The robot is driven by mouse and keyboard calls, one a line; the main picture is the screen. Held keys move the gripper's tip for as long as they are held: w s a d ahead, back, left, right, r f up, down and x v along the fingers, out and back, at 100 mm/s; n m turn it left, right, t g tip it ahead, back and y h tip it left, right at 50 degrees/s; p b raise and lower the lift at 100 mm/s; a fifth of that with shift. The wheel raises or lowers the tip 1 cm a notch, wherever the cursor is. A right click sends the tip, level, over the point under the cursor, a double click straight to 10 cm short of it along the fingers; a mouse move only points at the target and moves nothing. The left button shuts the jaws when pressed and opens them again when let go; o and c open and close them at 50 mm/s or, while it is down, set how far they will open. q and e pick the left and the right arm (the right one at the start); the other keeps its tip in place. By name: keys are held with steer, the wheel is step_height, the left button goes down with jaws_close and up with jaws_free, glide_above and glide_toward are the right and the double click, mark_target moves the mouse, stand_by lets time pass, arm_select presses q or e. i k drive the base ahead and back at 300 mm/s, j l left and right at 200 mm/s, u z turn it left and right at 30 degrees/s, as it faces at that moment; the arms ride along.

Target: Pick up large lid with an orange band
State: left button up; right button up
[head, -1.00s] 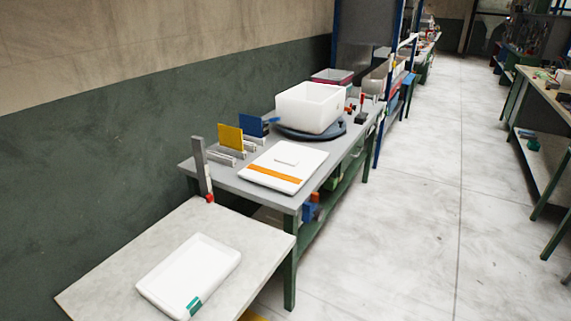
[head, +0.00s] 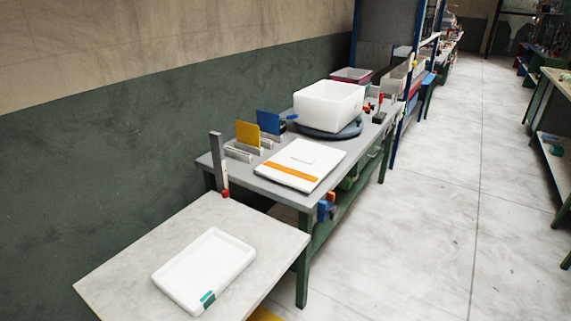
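The large white lid with an orange band (head: 300,164) lies flat on the grey workbench (head: 262,186), near its front end. The band crosses the lid's near side, and a small raised white piece shows on its top. Neither of my grippers is in the head view.
Behind the orange-banded lid, a white bin (head: 328,106) sits on a dark round base (head: 330,132). Yellow (head: 247,133) and blue (head: 268,122) panels stand upright left of it. Open floor (head: 430,220) lies right.

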mark_target(302, 165)
steer(key=i+l+u, duration=0.1)
steer(key=u, duration=0.35)
steer(key=i+l+u, duration=0.1)
steer(key=u, duration=0.35)
steer(key=l+u, duration=0.3)
steer(key=u, duration=0.15)
